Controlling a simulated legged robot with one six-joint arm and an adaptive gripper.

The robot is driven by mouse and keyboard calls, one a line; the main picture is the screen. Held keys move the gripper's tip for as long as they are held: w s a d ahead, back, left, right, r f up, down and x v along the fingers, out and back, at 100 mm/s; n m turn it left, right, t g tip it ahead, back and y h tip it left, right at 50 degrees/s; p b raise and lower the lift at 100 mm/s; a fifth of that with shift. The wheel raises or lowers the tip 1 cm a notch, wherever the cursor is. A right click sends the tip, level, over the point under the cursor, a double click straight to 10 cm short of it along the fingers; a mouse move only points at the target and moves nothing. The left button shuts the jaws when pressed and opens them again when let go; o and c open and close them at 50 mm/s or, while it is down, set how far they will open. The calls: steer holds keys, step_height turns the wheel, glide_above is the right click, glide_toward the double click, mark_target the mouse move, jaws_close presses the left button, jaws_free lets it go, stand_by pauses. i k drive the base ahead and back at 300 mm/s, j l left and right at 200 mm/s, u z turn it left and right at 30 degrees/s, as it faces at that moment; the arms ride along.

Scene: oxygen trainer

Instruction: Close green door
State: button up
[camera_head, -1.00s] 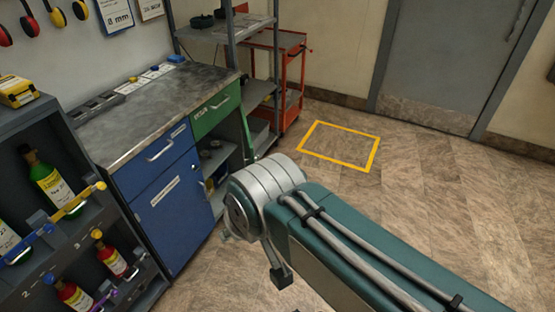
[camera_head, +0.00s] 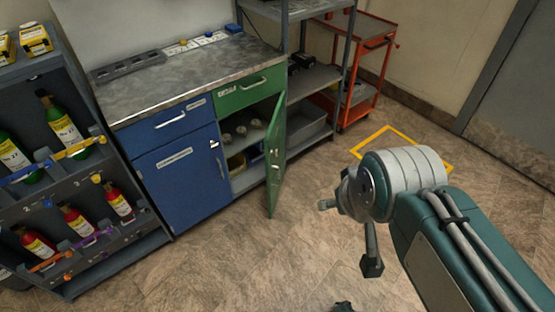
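The green door (camera_head: 275,158) belongs to the lower right part of the workbench cabinet. It stands wide open, swung out from its right side into the room, and the shelves behind it show. A green drawer (camera_head: 248,89) above it looks shut. My arm reaches in from the lower right, to the right of the door and apart from it. Its end parts hang near the middle right over the floor. The gripper fingers cannot be made out clearly, so I cannot tell whether they are open or shut.
A blue door (camera_head: 185,180) and blue drawer (camera_head: 168,124) are shut left of the opening. A bottle rack (camera_head: 80,180) stands at the left. A grey shelf unit (camera_head: 345,60) and orange cart (camera_head: 362,80) stand behind. The floor (camera_head: 270,260) in front of the cabinet is clear.

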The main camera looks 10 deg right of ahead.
mark_target(275, 138)
steer(key=i+l+u, duration=0.25)
steer(key=i+l, duration=0.2)
steer(key=i, duration=0.35)
steer(key=i+l+u, duration=0.25)
steer(key=i+l, duration=0.4)
steer(key=i, duration=0.15)
steer(key=k+j+z, duration=0.1)
steer(key=k+j, duration=0.2)
steer(key=j, duration=0.15)
